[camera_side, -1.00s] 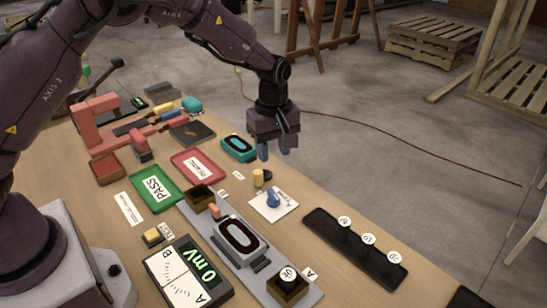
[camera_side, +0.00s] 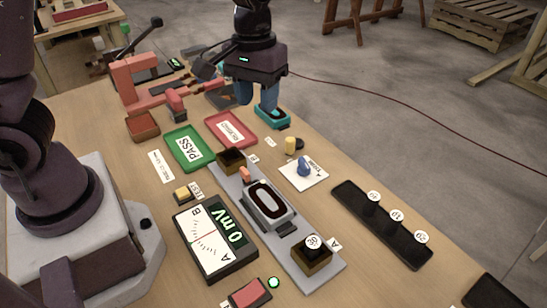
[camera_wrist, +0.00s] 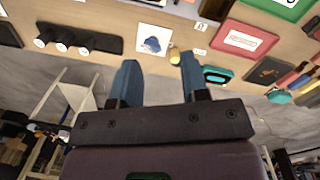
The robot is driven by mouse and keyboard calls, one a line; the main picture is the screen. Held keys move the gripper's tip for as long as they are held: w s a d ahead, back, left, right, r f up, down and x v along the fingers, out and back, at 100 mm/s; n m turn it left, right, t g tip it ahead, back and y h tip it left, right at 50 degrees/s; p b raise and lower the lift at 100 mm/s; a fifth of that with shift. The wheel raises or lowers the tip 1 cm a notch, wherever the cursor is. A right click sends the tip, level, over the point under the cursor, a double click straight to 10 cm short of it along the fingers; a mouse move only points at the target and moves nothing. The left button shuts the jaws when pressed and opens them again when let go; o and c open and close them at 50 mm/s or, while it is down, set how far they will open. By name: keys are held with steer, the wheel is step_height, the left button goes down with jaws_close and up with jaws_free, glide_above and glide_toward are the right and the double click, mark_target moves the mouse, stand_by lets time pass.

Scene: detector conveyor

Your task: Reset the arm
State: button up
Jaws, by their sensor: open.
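My gripper (camera_side: 257,97) has blue fingers and is raised over the back of the table, near the teal oval tray in the side view (camera_side: 272,117). Its fingers are apart and nothing shows between them. In the wrist view my gripper (camera_wrist: 159,80) also shows its two blue fingers spread and empty.
A green PASS tray (camera_side: 187,149) and a red tray (camera_side: 231,130) lie at the back. A blue knob (camera_side: 304,166) sits on a white card. A black rack (camera_side: 382,225) with several white-topped pieces is at right. A red button (camera_side: 250,293) and lit green lamp (camera_side: 273,282) are in front.

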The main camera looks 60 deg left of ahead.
steer(key=s+a+r+m+t, duration=0.2)
steer(key=s+r+m+t, duration=0.2)
steer(key=s+r, duration=0.8)
steer(key=shift+s+a+m+t+y, duration=0.4)
steer(key=shift+s+t, duration=0.5)
steer(key=shift+s, duration=0.7)
